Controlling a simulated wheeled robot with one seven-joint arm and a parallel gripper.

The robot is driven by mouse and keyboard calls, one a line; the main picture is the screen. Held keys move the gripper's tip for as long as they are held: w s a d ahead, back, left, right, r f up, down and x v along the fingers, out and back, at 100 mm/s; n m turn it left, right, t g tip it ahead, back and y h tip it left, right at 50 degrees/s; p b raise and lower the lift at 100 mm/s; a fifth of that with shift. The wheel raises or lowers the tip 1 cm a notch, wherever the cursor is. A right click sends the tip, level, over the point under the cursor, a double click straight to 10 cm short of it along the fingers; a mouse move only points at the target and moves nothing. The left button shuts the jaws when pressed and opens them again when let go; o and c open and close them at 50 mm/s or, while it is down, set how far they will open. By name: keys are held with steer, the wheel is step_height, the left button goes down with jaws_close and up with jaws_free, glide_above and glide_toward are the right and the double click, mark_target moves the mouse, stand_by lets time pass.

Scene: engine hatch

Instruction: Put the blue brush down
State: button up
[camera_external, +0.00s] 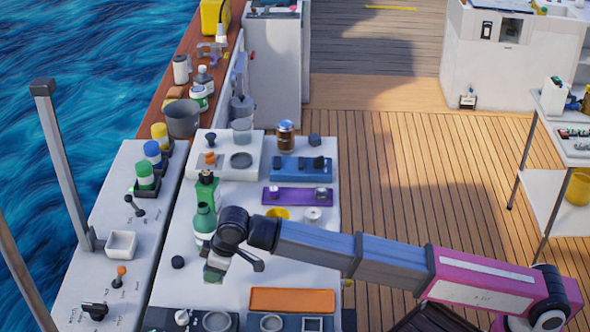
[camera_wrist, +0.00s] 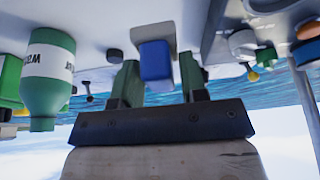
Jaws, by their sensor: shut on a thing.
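The wrist view is upside down. My gripper (camera_wrist: 159,66) has its two green fingers on either side of the blue brush (camera_wrist: 155,60), a blue block with a pale grey-white part beyond it. The pale part reaches toward the white tabletop; I cannot tell whether it touches. In the external view my gripper (camera_external: 214,268) points down low over the white table (camera_external: 180,225), just in front of the green bottles. The brush cannot be made out there, hidden by the gripper and arm.
A green bottle (camera_external: 204,222) stands close behind my gripper; a labelled green bottle also shows in the wrist view (camera_wrist: 47,85). An orange block (camera_external: 292,300) and a purple tray (camera_external: 290,196) lie nearby. A black knob (camera_external: 178,262) is left of the gripper, with bare tabletop around it.

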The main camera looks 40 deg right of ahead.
steer(key=w+f, duration=0.1)
steer(key=w, duration=0.1)
steer(key=w+d+f, duration=0.1)
steer(key=w, duration=0.1)
steer(key=w+d+f, duration=0.1)
steer(key=w+f, duration=0.1)
steer(key=shift+w, duration=0.1)
steer(key=shift+f, duration=1.95)
steer(key=o, duration=0.9)
steer(key=shift+f, duration=0.1)
steer(key=shift+o, duration=0.2)
steer(key=v, duration=1.2)
